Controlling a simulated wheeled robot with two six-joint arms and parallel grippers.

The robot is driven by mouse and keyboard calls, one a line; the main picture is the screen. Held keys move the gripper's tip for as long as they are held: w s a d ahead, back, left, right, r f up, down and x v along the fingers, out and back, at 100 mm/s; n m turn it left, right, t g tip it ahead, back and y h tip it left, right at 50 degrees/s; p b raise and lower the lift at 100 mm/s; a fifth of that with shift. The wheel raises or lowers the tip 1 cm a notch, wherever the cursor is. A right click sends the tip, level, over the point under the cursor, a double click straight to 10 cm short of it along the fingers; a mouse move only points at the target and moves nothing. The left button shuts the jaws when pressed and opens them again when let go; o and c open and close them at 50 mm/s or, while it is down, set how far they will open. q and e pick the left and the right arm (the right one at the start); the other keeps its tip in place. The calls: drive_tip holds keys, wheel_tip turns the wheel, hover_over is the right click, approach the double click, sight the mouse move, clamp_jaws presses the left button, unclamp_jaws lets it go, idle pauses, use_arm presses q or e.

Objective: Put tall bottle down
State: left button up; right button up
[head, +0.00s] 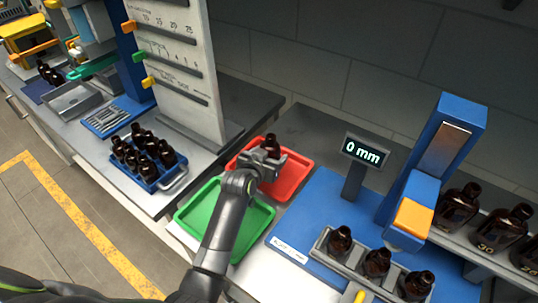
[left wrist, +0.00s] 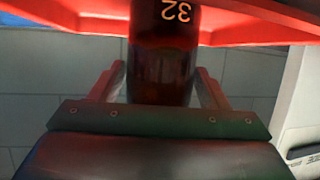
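A dark amber bottle (head: 271,143) is upright at the red tray (head: 292,182). My left gripper (head: 264,162) reaches over the tray and is shut on this bottle. In the left wrist view the bottle (left wrist: 161,72) is between the two fingers, which sit close against its sides, and the number 32 shows on it. The red tray (left wrist: 245,25) shows behind it. The bottle's base is hidden in the head view, so I cannot tell whether it touches the tray. My right gripper is not in view.
An empty green tray (head: 192,215) lies next to the red one. A blue rack (head: 148,184) of several bottles stands to the left. A blue station with a display reading 0 mm (head: 365,151) and a grey holder (head: 322,245) with 3 bottles is at right. More bottles (head: 457,205) stand on a shelf.

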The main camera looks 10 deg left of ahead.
use_arm(q)
drive_tip(key=shift+o, duration=0.9)
drive_tip(key=shift+r, duration=0.25)
drive_tip(key=shift+s+a+r, duration=0.1)
drive_tip(key=shift+s, duration=0.5)
drive_tip(key=b+v, duration=0.1)
drive_tip(key=v, duration=0.9)
drive_tip(key=shift+s+r, duration=0.25)
drive_tip(key=shift+s, duration=0.1)
